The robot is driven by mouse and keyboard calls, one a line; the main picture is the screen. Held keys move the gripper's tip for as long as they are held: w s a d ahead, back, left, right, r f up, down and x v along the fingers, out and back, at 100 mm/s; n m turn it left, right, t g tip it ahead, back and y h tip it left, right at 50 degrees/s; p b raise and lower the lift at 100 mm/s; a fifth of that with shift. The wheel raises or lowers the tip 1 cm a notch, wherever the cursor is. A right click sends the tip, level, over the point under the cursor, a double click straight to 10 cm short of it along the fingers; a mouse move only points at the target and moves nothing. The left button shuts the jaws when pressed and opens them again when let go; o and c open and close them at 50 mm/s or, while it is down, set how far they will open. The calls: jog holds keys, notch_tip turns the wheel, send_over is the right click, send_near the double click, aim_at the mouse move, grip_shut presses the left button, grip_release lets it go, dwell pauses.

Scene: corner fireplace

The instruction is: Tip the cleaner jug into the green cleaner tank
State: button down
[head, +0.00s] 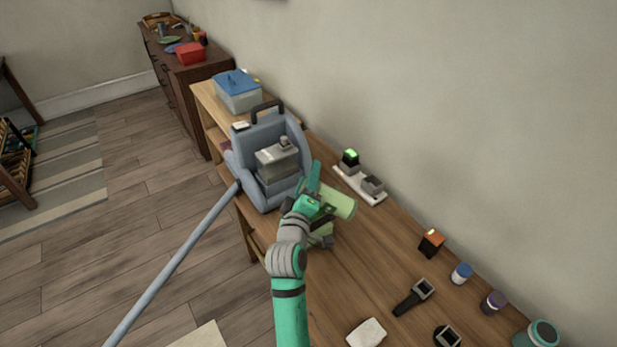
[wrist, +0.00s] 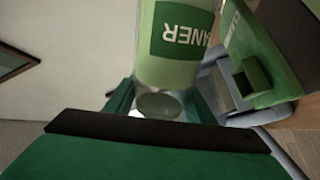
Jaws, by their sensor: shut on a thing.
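The cleaner jug is pale green (head: 341,204). In the head view it lies tilted far over at my gripper, above the bench. In the wrist view the jug (wrist: 172,68) fills the upper middle, with a dark green CLEANER label that reads upside down. My gripper (head: 314,207) is shut on the jug; its fingers (wrist: 160,104) show either side of the jug's lower end in the wrist view. The green cleaner tank (wrist: 275,45) is close beside the jug at right, with a dark square opening. It also shows as a green strip (head: 313,177) by the grey machine. No liquid is visible.
The grey-blue machine (head: 243,160) stands on the wooden bench (head: 365,262), its long hose or pole running to the floor. A white power strip (head: 360,186) with two chargers lies behind. Several small items occupy the near right. A blue-lidded box (head: 238,92) stands beyond.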

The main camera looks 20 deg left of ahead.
jog(key=shift+f+n, duration=1.05)
jog(key=shift+n, duration=0.45)
dwell(2.9)
jog(key=shift+f, duration=0.1)
jog(key=shift+f+n, duration=0.5)
jog(key=shift+n, duration=0.2)
dwell(1.1)
